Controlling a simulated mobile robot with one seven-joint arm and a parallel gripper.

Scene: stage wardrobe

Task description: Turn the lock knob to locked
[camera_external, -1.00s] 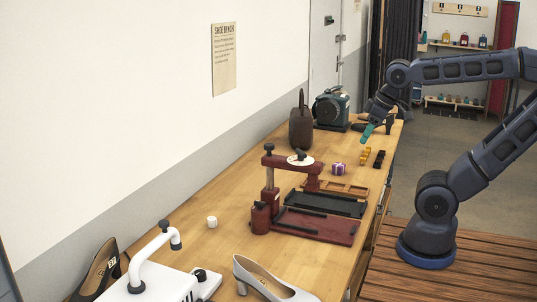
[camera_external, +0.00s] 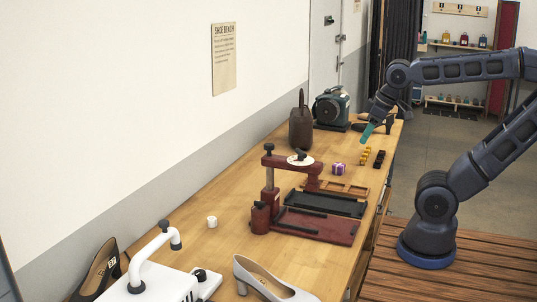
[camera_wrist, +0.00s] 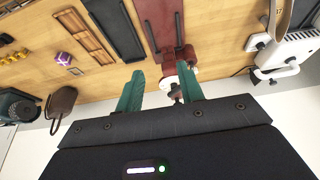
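A dark red press (camera_external: 318,222) stands mid-bench. On its arm sits a white dial with a dark knob (camera_external: 301,155); I take this for the lock knob, but its markings are too small to read. In the wrist view the dial (camera_wrist: 171,86) shows beyond my fingers, partly hidden by the right one. My gripper (camera_external: 366,134) hangs above the bench, behind and to the right of the press, apart from the knob. In the wrist view my gripper's teal fingers (camera_wrist: 160,88) are spread, with nothing held.
A purple box (camera_external: 338,169) and small yellow pieces (camera_external: 365,156) lie behind the press. A brown bag-shaped object (camera_external: 300,130) and a green machine (camera_external: 332,108) stand farther back.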

